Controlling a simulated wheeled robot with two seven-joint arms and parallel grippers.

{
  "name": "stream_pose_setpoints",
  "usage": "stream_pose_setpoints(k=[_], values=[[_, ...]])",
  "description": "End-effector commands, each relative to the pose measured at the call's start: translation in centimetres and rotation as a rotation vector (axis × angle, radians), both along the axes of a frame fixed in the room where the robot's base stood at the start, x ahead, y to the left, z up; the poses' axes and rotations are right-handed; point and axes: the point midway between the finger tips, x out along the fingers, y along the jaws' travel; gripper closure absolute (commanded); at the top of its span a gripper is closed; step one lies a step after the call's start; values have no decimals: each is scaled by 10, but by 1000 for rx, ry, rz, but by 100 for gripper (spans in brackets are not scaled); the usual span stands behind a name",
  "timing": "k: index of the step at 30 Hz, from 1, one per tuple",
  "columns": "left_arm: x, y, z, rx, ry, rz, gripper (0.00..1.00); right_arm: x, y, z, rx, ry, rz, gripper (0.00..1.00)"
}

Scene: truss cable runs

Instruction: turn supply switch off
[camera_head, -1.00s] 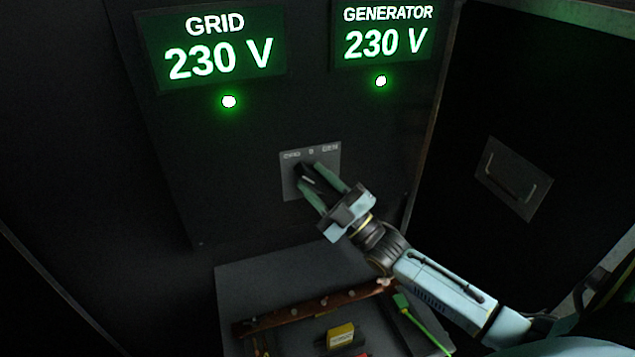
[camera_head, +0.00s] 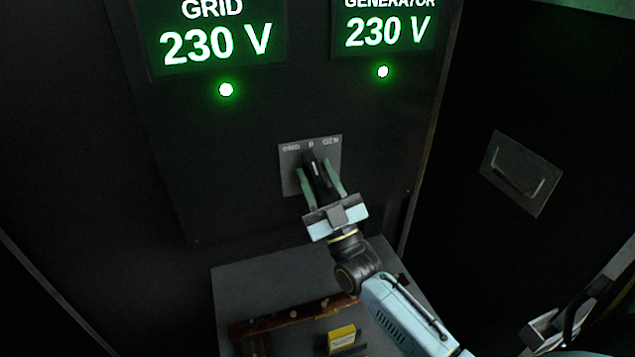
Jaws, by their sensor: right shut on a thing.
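The supply switch has a grey plate (camera_head: 291,170) marked GRID, 0 and GEN on the dark cabinet panel. Its black knob (camera_head: 314,164) carries a pale line and points nearly straight up, toward the 0 mark. My right gripper (camera_head: 319,180) is shut on the knob, one green finger on each side. The fingers hide the lower part of the knob.
The GRID display (camera_head: 215,42) and GENERATOR display (camera_head: 390,31) both read 230 V, each with a lit green lamp below. Below the switch, a grey surface (camera_head: 250,285) holds a brown bar (camera_head: 275,320) and a yellow block (camera_head: 341,337). A recessed handle (camera_head: 520,175) is at right.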

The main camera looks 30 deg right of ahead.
Motion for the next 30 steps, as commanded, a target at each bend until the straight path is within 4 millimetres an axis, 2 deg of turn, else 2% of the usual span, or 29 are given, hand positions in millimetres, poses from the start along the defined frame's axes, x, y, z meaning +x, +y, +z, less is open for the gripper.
stream_pose_setpoints(k=[12, 30], values=[[0, 0, -8, 0, 0, -1, 64, 0, 1, -1, 215, -48, 1, 86], [0, 0, -8, 0, 1, -1, 64, 0, 0, -1, 249, -57, 0, 86]])
